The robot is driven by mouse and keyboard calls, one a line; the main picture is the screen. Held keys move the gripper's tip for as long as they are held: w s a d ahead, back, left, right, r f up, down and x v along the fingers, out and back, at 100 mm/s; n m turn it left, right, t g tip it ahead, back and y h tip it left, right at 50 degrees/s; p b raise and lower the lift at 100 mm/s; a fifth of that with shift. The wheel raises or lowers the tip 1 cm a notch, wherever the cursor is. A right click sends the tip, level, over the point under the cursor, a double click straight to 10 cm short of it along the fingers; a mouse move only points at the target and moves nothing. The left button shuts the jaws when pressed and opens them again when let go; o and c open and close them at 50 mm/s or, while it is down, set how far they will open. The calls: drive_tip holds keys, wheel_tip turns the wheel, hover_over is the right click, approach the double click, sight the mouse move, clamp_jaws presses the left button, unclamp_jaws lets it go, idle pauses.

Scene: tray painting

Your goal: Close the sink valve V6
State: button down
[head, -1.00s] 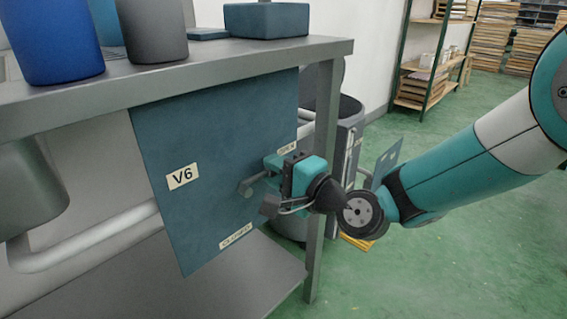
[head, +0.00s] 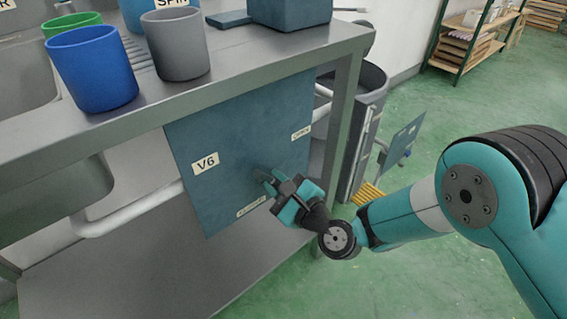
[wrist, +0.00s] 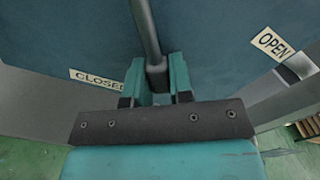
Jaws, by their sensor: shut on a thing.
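The V6 valve panel (head: 225,165) is a blue plate under the counter, with a V6 label (head: 206,163). An OPEN label (head: 300,133) is at its right edge and a CLOSED label (head: 251,206) at its bottom. My gripper (head: 272,186) is in front of the lower right of the panel, shut on the valve lever (head: 259,173), which it mostly hides. In the wrist view the dark lever (wrist: 146,30) runs down into my jaws (wrist: 156,80). Its end lies between the CLOSED label (wrist: 97,80) and the OPEN label (wrist: 272,43).
Above is the steel counter (head: 240,70) with a blue cup (head: 92,70), a grey cup (head: 176,45) and a blue box (head: 290,10). A counter leg (head: 343,130) and a grey bin (head: 372,90) stand right of the panel. Green floor is open at far right.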

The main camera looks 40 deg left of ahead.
sight(249, 191)
drive_tip(key=s+m+p, duration=0.1)
drive_tip(key=m, duration=0.1)
drive_tip(key=s+f+m+p, duration=0.1)
drive_tip(key=shift+s+a+m, duration=0.15)
drive_tip(key=shift+a+m, duration=0.05)
drive_tip(key=shift+m, duration=0.2)
drive_tip(key=shift+s+a+f+m+p, duration=0.15)
drive_tip(key=shift+s+m+p, duration=0.4)
drive_tip(key=shift+m, duration=0.4)
drive_tip(key=shift+s+a+f+m+p, duration=0.15)
drive_tip(key=shift+s+m+p, duration=0.2)
drive_tip(key=shift+s+m, duration=0.5)
drive_tip(key=shift+w, duration=0.1)
drive_tip(key=c, duration=1)
unclamp_jaws()
